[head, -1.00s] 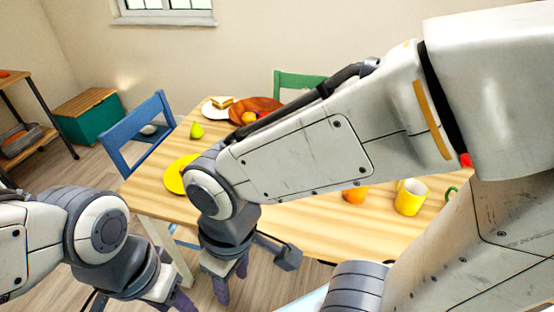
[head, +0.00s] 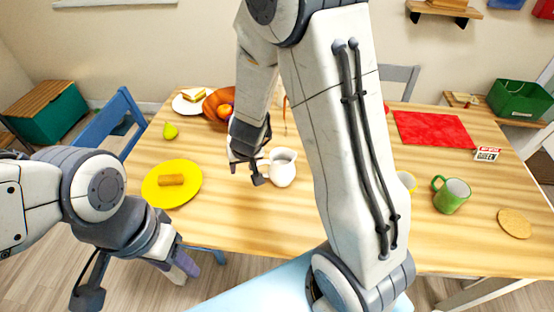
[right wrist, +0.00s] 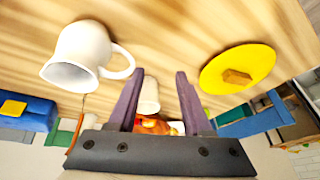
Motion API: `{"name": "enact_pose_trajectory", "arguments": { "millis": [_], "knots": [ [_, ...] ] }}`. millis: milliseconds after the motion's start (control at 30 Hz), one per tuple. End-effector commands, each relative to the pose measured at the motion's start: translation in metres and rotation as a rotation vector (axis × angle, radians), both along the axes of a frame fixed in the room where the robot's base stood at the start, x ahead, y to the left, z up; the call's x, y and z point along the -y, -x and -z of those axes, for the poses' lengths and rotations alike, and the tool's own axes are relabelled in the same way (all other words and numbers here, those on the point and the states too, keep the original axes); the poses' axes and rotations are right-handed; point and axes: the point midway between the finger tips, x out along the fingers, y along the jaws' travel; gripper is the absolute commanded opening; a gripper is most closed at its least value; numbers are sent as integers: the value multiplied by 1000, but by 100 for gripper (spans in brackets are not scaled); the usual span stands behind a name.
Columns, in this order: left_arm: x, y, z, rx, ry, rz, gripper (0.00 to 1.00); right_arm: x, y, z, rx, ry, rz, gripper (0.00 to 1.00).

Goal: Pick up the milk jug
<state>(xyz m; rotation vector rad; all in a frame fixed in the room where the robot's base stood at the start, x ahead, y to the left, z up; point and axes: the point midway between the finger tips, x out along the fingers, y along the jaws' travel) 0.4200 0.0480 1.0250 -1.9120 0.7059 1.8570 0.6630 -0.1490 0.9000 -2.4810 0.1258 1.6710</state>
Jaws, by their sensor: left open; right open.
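The milk jug, a white jug with a spout and side handle, stands upright on the wooden table in the head view (head: 284,169). It also shows at the upper left of the right wrist view (right wrist: 80,52), its handle towards the fingers. My right gripper (head: 246,166) is just left of the jug in the head view. Its purple fingers are apart in the right wrist view (right wrist: 164,76), with the jug outside them. A second white vessel (right wrist: 149,97) shows beyond, between the fingers. My left gripper (head: 181,267) is open and empty, low at the table's front left edge.
A yellow plate (head: 190,192) with a roll lies left of the jug. A pear (head: 170,131), a sandwich plate (head: 181,108) and a brown fruit bowl (head: 214,98) are behind. A green mug (head: 451,197) and red mat (head: 425,126) are right. My right arm hides the table's middle.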

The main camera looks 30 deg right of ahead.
Motion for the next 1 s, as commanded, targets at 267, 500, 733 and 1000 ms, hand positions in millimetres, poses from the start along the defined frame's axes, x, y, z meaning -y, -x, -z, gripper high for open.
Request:
{"name": "enact_pose_trajectory", "arguments": {
  "millis": [267,500,733,1000],
  "knots": [
    [0,0,7,0,0,0,49,49,-11,32,-4,80,120,49],
    [0,0,32,0,0,0,49,52,-24,65,-4,78,119,49],
    [0,0,41,0,0,0,49,52,-33,81,-4,77,119,49],
    [0,0,62,0,0,0,49,53,-49,113,-4,77,117,49]
  ]
}}
